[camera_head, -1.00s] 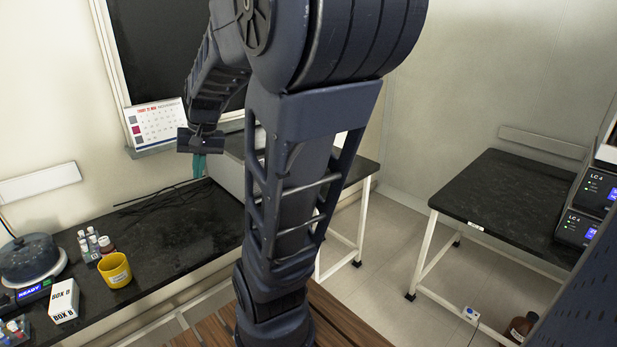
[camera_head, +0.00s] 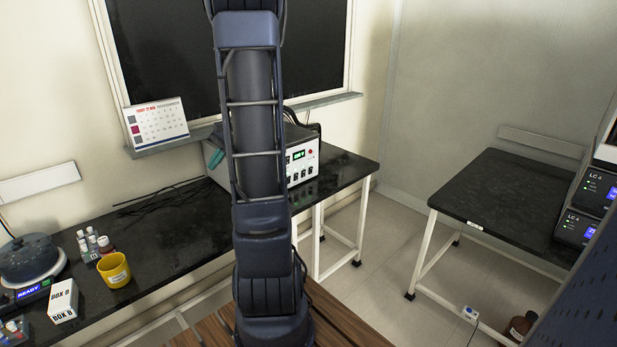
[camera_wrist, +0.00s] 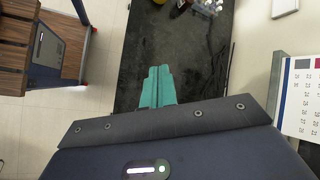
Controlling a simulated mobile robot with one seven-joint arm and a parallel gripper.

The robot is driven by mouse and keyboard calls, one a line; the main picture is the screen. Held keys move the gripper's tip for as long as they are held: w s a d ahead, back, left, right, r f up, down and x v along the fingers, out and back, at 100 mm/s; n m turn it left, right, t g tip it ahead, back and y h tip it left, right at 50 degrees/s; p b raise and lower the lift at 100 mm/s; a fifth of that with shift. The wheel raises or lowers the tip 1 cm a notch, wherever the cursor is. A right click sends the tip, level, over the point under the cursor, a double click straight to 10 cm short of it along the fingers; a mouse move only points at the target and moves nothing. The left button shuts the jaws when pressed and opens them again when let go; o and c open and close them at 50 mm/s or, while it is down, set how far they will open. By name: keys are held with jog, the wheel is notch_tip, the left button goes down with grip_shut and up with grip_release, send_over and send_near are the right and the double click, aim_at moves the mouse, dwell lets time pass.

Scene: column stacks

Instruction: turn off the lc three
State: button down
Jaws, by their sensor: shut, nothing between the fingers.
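No unit whose label clearly reads LC 3 is in view. At the right edge of the head view stand two stacked dark units with lit blue displays; the upper unit (camera_head: 597,187) and the lower unit (camera_head: 577,226) both seem to read LC 4. The rest of that stack is cut off by the frame. My gripper (camera_wrist: 158,72) shows in the wrist view with its teal fingers shut and empty, above a dark bench top. It is far from the stacked units, on the other side of the room.
The dark right table (camera_head: 500,195) is mostly bare, with floor between it and the left bench (camera_head: 175,235). That bench holds a white instrument box (camera_head: 302,163), a yellow cup (camera_head: 115,270) and BOX B (camera_head: 63,300). A calendar (camera_head: 157,122) stands on the window sill.

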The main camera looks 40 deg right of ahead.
jog(key=w+d+f+m+t+y, duration=0.1)
jog(key=w+d+f+m+t, duration=0.15)
jog(key=d, duration=0.35)
jog(key=w+d+f+m+t+y, duration=0.1)
jog(key=w+d+f+m+t, duration=0.2)
jog(key=d, duration=0.4)
jog(key=m+t+h, duration=1)
jog(key=m+t, duration=0.1)
jog(key=m, duration=0.8)
send_near(304, 172)
jog(key=s+f, duration=0.1)
jog(key=s, duration=0.6)
jog(key=shift+d+f+n, duration=0.1)
jog(key=shift+n, duration=0.15)
jog(key=shift+w, duration=0.1)
jog(key=w, duration=0.4)
jog(key=w+r, duration=0.1)
jog(key=w, duration=0.8)
jog(key=shift+w+r, duration=0.35)
